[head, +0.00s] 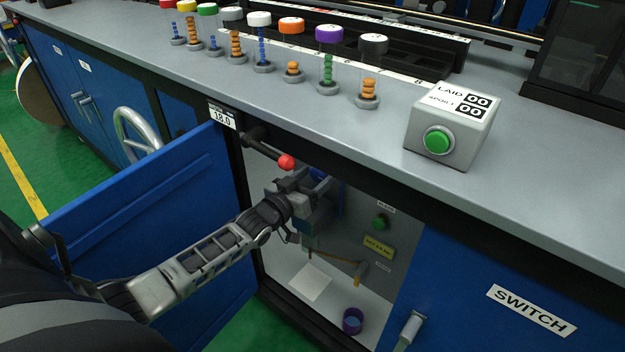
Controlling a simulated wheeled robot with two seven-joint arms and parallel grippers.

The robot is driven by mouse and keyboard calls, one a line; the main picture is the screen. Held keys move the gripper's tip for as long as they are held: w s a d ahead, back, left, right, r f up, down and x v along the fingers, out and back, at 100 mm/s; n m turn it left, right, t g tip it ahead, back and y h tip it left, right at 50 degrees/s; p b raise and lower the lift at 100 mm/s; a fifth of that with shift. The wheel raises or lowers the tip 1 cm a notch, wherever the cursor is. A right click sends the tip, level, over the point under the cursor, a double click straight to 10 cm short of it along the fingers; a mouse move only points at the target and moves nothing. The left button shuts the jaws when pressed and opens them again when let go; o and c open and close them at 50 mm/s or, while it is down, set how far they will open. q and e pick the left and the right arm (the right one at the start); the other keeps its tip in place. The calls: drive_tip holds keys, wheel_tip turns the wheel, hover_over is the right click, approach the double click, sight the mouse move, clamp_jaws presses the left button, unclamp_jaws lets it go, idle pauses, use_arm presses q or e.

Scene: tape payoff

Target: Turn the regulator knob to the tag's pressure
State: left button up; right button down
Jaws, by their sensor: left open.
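My left gripper (312,190) reaches through the open cabinet door and is open, at a dark blue part (325,183) that may be the regulator or its knob. The gripper and wrist hide most of that part, so I cannot tell whether they touch. No gauge face shows. A yellow label (378,247) is on the cabinet's back wall, its text too small to read surely. My right gripper is not in view.
The blue door (140,225) stands open beside my left arm. A lever with a red ball (286,162) sits just above the gripper. Inside are a green button (381,221), a paper (310,282) and a purple cup (352,321). A counter box (450,135) stands above.

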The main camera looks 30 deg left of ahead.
use_arm(q)
drive_tip(key=shift+c, duration=0.3)
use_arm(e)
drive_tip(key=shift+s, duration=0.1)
use_arm(q)
drive_tip(key=c, duration=0.9)
drive_tip(key=shift+r+m+p, duration=0.15)
drive_tip(key=shift+m+p, duration=0.45)
drive_tip(key=shift+m, duration=0.1)
drive_tip(key=shift+f, duration=0.2)
drive_tip(key=o, duration=1)
drive_tip(key=shift+c, duration=0.2)
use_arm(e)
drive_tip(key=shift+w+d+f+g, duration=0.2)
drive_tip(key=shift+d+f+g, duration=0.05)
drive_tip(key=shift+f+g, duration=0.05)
